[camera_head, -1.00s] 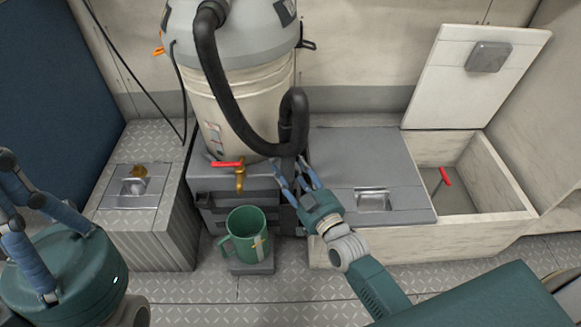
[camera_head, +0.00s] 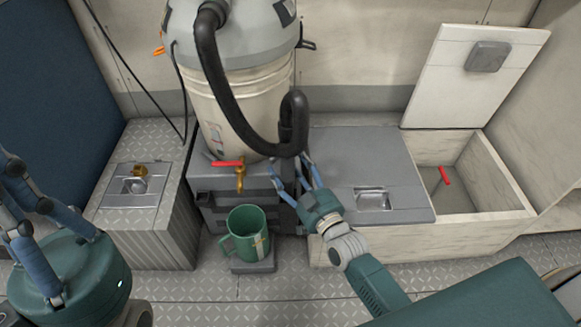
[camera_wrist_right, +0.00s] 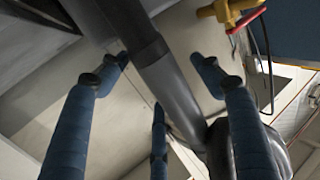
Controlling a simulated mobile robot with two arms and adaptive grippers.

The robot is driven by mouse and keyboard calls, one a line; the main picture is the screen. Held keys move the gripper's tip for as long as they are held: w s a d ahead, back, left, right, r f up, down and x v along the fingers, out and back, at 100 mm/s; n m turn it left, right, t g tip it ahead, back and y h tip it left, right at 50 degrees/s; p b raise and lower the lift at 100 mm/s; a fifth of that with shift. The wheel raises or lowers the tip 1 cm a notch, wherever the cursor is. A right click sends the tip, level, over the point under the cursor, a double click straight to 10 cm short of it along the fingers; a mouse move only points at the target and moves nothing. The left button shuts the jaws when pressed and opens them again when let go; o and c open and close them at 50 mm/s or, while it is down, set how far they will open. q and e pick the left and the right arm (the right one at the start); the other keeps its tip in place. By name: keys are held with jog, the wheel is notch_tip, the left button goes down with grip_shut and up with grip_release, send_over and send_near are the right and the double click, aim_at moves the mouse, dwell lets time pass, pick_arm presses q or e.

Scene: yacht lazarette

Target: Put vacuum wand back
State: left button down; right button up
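The vacuum (camera_head: 235,95) stands on a grey box, with its black hose (camera_head: 225,90) looping down to the front right. The hose's lower end, the dark wand (camera_head: 288,152), hangs at the box's right side. My right gripper (camera_head: 291,177) is just below it; the wand's lower part is hard to see there. In the right wrist view, the fingers (camera_wrist_right: 165,80) are spread around the dark wand tube (camera_wrist_right: 165,85), with visible gaps on both sides. My left gripper (camera_head: 35,225) is at the left edge; its fingertips are out of frame.
A brass tap with a red handle (camera_head: 228,163) juts out above a green mug (camera_head: 245,233) on a small block. An open locker (camera_head: 480,205) with its raised lid (camera_head: 473,75) is at the right. A grey closed hatch (camera_head: 365,165) lies between.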

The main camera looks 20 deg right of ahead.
jog(key=shift+f, duration=0.15)
jog(key=shift+s+d, duration=0.1)
jog(key=shift+s, duration=0.3)
jog(key=s+d, duration=0.1)
jog(key=s, duration=1)
jog(key=shift+d, duration=0.4)
